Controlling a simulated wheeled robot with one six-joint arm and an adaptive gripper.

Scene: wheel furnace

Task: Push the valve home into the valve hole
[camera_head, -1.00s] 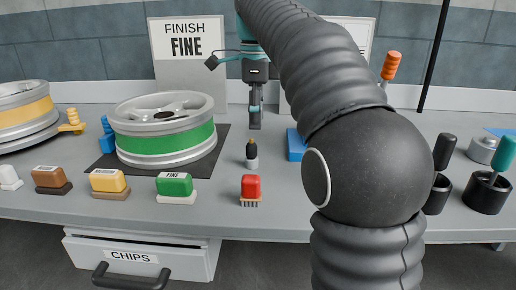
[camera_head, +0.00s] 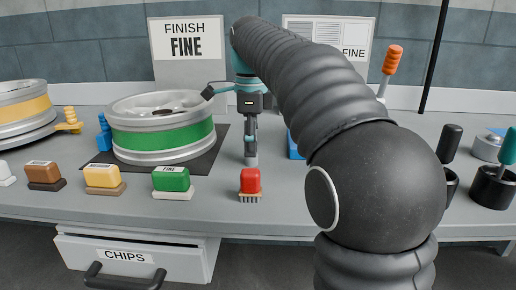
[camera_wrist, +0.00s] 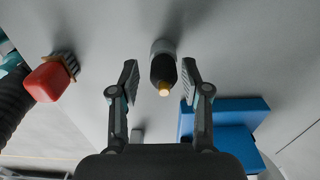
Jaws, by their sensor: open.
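The valve (camera_wrist: 163,68) is a small black piece with a brass tip and a pale base, standing on the bench. In the wrist view it is between the open fingers of my gripper (camera_wrist: 160,82), with a gap on each side. In the head view my gripper (camera_head: 250,158) points down over the valve's spot and hides it. The wheel (camera_head: 165,145), silver with a green band, lies flat on a dark mat to the left. Its valve hole cannot be made out.
A red brush (camera_head: 250,183) stands in front of my gripper, and a blue block (camera_wrist: 225,125) lies close on its other side. Several coloured blocks, such as the green one (camera_head: 171,179), line the front edge. A second wheel (camera_head: 30,118) is at far left.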

